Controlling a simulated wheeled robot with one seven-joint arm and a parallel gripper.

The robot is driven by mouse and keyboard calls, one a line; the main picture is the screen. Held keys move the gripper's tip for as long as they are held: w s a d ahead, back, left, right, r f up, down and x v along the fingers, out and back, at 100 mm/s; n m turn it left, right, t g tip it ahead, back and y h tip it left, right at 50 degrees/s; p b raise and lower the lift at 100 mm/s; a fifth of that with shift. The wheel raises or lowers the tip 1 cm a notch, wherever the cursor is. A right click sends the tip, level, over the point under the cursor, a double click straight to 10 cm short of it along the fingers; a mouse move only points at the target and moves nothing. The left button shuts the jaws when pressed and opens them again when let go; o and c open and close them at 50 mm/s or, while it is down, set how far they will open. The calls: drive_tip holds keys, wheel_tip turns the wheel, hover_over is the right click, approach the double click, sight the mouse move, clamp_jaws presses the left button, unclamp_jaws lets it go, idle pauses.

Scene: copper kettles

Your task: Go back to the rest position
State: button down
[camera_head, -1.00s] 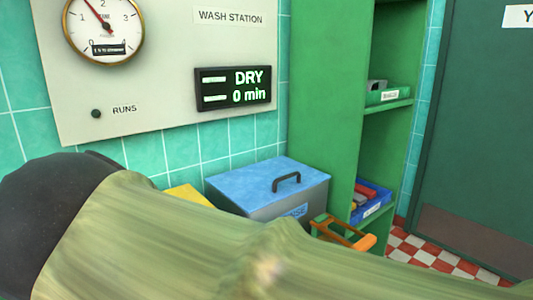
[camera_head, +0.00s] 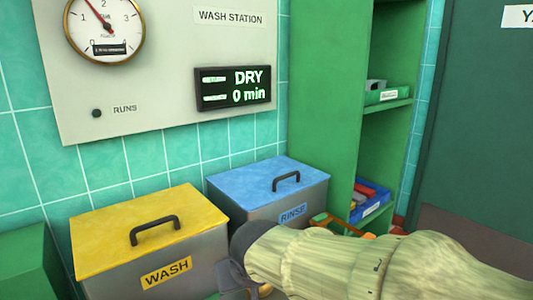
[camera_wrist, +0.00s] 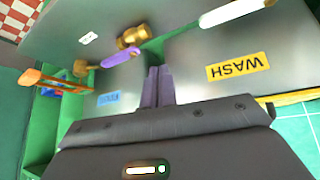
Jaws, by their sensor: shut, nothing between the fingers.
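My gripper (camera_wrist: 158,72) is in the wrist view, its two fingers together with nothing between them. In the head view my arm reaches in from the lower right, and its dark end is low in front of the wash bin (camera_head: 150,222) and the rinse bin (camera_head: 262,183). The fingers are not clear there. The wrist view is turned, and shows the WASH label (camera_wrist: 238,66) to the right of the fingers and the blue RINSE label (camera_wrist: 108,99) to the left.
A brass-headed tool (camera_wrist: 132,37) and a purple-handled tool (camera_wrist: 120,57) lie on a grey surface beyond the fingers. An orange-handled thing (camera_wrist: 50,82) is farther left. A green shelf (camera_head: 325,100) stands right of the bins. The wall panel (camera_head: 165,80) reads DRY, 0 min.

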drive_tip(key=s+d+f+m+g+h, duration=0.1)
drive_tip(key=s+d+f+m+g, duration=0.15)
drive_tip(key=d+f, duration=0.65)
drive_tip(key=s+d+f+m+g+h, duration=0.15)
drive_tip(key=s+d+f, duration=0.25)
drive_tip(key=d+f, duration=0.45)
wheel_tip(320, 180, down, 9)
drive_tip(key=d+b, duration=0.2)
drive_tip(key=b, duration=0.8)
drive_tip(key=w+p+v, duration=0.2)
drive_tip(key=p+v, duration=1)
drive_tip(key=w+d+r+p+v, duration=0.1)
drive_tip(key=w+p+v, duration=0.2)
drive_tip(key=p+v, duration=0.9)
drive_tip(key=w+r+p+v, duration=0.1)
drive_tip(key=w+p+v, duration=0.2)
drive_tip(key=p+v, duration=0.9)
drive_tip(key=shift+w+d+p, duration=0.2)
drive_tip(key=shift+d+p, duration=0.1)
drive_tip(key=shift+p, duration=0.05)
drive_tip(key=shift+y, duration=0.25)
